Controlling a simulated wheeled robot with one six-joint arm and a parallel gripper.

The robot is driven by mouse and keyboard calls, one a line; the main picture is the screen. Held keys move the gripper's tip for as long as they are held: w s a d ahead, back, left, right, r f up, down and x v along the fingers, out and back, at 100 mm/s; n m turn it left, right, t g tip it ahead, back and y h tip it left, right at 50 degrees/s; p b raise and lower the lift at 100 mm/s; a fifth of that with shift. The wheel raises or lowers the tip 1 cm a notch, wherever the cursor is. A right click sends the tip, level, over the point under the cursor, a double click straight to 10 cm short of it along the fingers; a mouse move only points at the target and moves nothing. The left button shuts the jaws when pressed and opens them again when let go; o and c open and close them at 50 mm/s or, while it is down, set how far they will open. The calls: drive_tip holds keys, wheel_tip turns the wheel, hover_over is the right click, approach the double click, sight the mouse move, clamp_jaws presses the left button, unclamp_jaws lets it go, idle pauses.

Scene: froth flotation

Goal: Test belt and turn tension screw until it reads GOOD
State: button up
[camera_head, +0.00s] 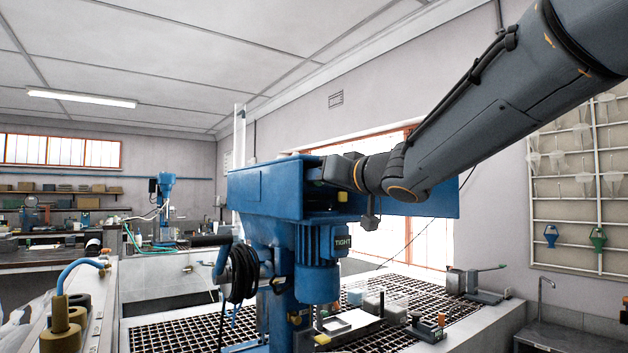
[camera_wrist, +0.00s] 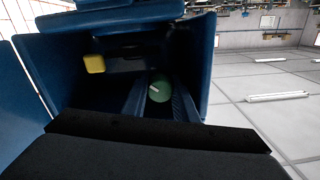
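The blue flotation machine (camera_head: 265,190) stands in the middle of the head view. A small display (camera_head: 342,242) on its motor (camera_head: 318,262) reads TIGHT. My gripper (camera_head: 338,172) is at the blue belt housing, with its tips partly hidden. In the wrist view my gripper (camera_wrist: 160,135) is a black shape across the bottom; a gap between fingers cannot be made out. Beyond it, inside the housing (camera_wrist: 30,75), are dark belt strands (camera_wrist: 183,98), a green disc (camera_wrist: 160,91) with a pale bar and a yellow block (camera_wrist: 94,63). I cannot tell which part is the tension screw.
A dark grating (camera_head: 170,333) lies under the machine, with small devices (camera_head: 428,328) on it at the right. A coiled black hose (camera_head: 243,272) hangs beside the motor. A rack (camera_head: 575,190) hangs on the right wall. The housing walls surround the belt area closely.

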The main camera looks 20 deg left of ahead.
drive_tip(key=c, duration=0.3)
drive_tip(key=shift+c, duration=0.2)
drive_tip(key=shift+n, duration=0.3)
drive_tip(key=n, duration=0.3)
drive_tip(key=shift+p, duration=0.4)
drive_tip(key=n, duration=0.5)
drive_tip(key=o, duration=0.8)
